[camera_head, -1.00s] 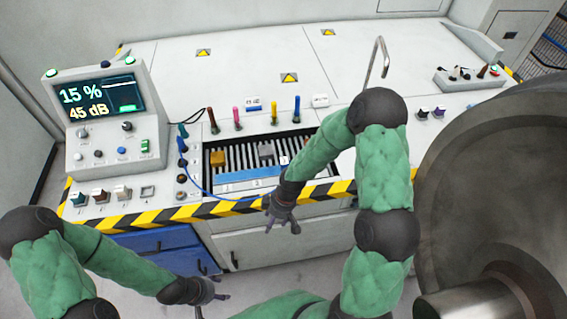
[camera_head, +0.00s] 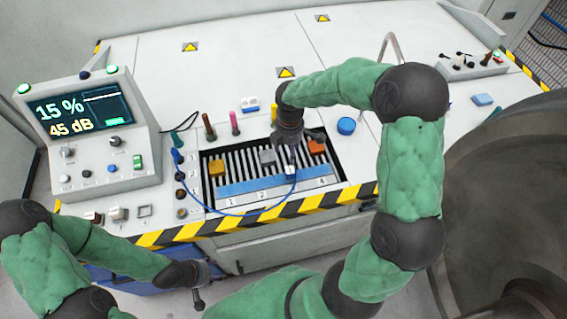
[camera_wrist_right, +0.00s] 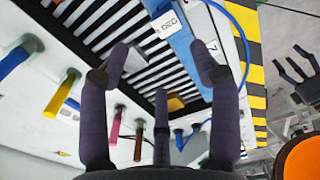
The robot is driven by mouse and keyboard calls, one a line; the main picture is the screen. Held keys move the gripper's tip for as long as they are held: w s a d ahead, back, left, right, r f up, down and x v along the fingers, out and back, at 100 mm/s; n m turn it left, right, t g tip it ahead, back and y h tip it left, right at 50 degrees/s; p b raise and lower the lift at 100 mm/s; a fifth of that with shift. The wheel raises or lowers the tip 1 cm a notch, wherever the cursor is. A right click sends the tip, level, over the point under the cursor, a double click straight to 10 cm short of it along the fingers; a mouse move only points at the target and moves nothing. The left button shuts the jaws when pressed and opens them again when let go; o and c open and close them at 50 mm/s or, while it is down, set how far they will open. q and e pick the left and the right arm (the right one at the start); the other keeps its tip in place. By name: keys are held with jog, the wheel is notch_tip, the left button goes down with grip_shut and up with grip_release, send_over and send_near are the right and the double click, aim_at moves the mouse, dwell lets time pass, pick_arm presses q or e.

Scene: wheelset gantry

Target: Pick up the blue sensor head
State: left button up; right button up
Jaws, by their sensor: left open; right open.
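My right gripper (camera_head: 291,158) is open, low over the slotted tray (camera_head: 199,172). In the right wrist view its dark fingers (camera_wrist_right: 162,85) are spread, with nothing between them. A blue piece (camera_wrist_right: 154,6) with a white "0 DEG" label shows at the top edge of that view, beyond the fingertips; I take it for the blue sensor head. In the head view its place is largely hidden by the gripper, where a thin blue cable (camera_head: 232,214) ends. My left gripper (camera_head: 198,297) is open and empty, low in front of the bench.
The tray also holds a gold block (camera_head: 217,167), a grey block (camera_head: 267,157) and an orange block (camera_head: 317,147). A blue numbered strip (camera_head: 240,188) lies along its front. Upright coloured handles (camera_head: 235,122) stand behind.

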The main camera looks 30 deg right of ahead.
aim_at(290, 169)
jog(key=f, duration=0.1)
jog(key=f+b, duration=0.1)
jog(key=f, duration=0.3)
jog(key=shift+s+f+b, duration=0.15)
jog(key=shift+s+b, duration=0.1)
jog(key=shift+b, duration=0.1)
jog(key=f, duration=0.1)
jog(key=f+b, duration=0.1)
jog(key=f, duration=0.1)
jog(key=f+b, duration=0.1)
jog(key=shift+s+a+f, duration=0.1)
jog(key=shift+s+f, duration=0.15)
jog(key=shift+s, duration=0.15)
jog(key=shift+f, duration=0.35)
grip_shut()
